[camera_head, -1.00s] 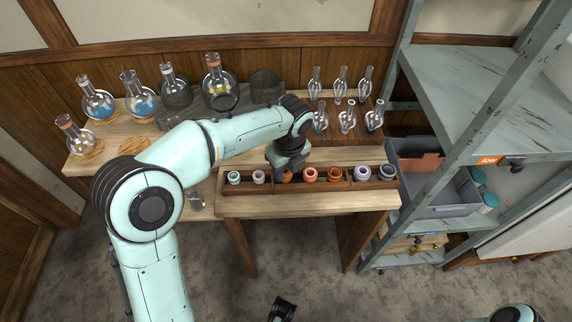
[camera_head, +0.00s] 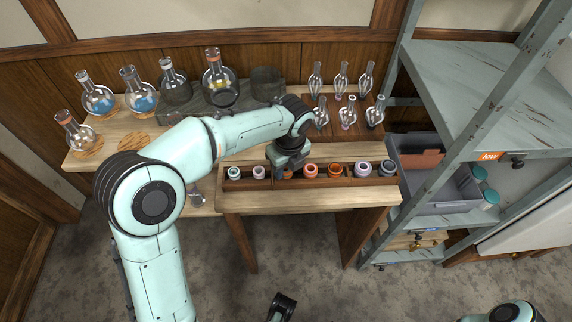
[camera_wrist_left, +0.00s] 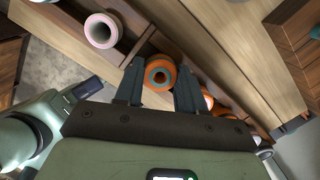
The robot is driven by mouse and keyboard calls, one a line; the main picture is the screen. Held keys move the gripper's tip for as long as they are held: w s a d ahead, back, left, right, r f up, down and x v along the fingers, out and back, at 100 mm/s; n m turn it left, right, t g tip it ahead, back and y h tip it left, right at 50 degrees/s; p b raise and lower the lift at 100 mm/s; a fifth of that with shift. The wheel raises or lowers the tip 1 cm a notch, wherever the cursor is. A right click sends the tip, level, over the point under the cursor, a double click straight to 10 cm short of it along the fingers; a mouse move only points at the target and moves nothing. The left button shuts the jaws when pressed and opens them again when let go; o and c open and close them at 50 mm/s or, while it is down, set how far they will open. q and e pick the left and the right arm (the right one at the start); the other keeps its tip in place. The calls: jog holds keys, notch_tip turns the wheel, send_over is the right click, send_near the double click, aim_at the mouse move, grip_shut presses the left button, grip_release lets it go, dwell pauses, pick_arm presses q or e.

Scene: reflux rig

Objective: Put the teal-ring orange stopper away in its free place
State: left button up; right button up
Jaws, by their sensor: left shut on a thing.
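The teal-ring orange stopper (camera_wrist_left: 160,73) sits between the two fingers of my left gripper (camera_wrist_left: 161,80) in the left wrist view. The gripper is shut on it. In the head view my left gripper (camera_head: 287,172) is at the wooden stopper rack (camera_head: 246,185), right of a pinkish stopper (camera_head: 259,172) and left of an orange stopper (camera_head: 310,170). The gripper mostly hides the held stopper there. I cannot tell whether the stopper touches the rack floor. A dark part of my right gripper (camera_head: 282,306) shows at the bottom edge; its jaws are unclear.
Several other stoppers stand in the rack, including a lilac one (camera_head: 362,169). Glass pieces stand on a brown stand (camera_head: 360,130) behind it. Round flasks (camera_head: 140,100) stand at the back left. A grey shelf (camera_head: 480,105) with a grey bin (camera_head: 440,205) is on the right.

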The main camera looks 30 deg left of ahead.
aim_at(289, 174)
pick_arm(q)
jog(key=o, duration=1)
jog(key=shift+r, duration=0.1)
jog(key=r+p, duration=0.1)
jog(key=r, duration=0.3)
jog(key=d+r+p, duration=0.1)
jog(key=r, duration=0.3)
jog(key=r+p, duration=0.1)
jog(key=r, duration=0.4)
jog(key=shift+s+d+r, duration=0.1)
jog(key=shift+s+d, duration=0.1)
jog(key=shift+s, duration=0.2)
